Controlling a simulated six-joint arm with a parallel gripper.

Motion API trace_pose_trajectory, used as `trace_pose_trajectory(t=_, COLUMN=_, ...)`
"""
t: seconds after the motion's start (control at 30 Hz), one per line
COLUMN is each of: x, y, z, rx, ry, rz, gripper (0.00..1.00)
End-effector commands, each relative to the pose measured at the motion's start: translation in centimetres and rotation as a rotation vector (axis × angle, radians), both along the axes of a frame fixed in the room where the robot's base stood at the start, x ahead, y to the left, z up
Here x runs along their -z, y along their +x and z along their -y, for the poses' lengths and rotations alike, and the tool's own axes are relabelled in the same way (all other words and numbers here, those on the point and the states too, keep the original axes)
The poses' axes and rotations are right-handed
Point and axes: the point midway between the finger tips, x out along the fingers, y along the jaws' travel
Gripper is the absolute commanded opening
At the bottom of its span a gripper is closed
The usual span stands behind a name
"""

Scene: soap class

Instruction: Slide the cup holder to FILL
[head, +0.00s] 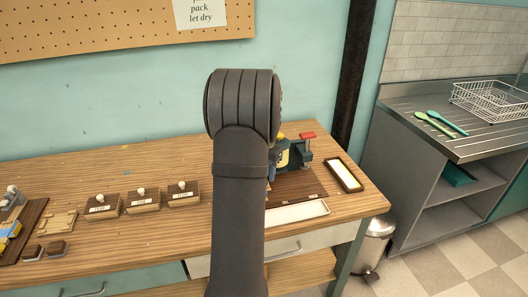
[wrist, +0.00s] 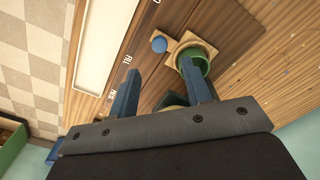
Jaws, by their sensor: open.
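The cup holder (wrist: 178,47) is a light wood piece with a green cup (wrist: 208,52) in it and a round blue knob (wrist: 159,44) beside the cup. It sits on a dark wood board (wrist: 150,68) in the wrist view. The FILL label (wrist: 127,60) is on the board, left of the holder and a little lower in the picture. My gripper (wrist: 160,88) is open, with its two blue-grey fingers spread. The right finger overlaps the cup in the picture; I cannot tell whether it touches. The head view hides the holder and gripper behind my arm.
A green press-like device with a red top (head: 307,136) stands at the back of the bench. A white tray (head: 297,212) lies along the board's front. A framed white panel (head: 345,175) is at right; several small labelled wood boxes (head: 142,201) are at left.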

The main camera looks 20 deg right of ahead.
Motion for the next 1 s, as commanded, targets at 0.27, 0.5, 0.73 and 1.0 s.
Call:
trace_pose_trajectory(t=0.27, x=-6.5, y=0.0, z=0.0, rx=0.0, ry=-0.001, rz=0.003, gripper=0.45)
trace_pose_trajectory(t=0.5, x=-9.2, y=0.0, z=0.0, rx=0.0, ry=0.0, rz=0.0, gripper=0.45)
trace_pose_trajectory(t=0.73, x=-9.6, y=0.0, z=0.0, rx=0.0, ry=0.0, rz=-0.001, gripper=0.45)
trace_pose_trajectory(t=1.0, x=-9.5, y=-0.5, z=-0.5, rx=0.004, ry=-0.028, rz=0.016, gripper=0.44)
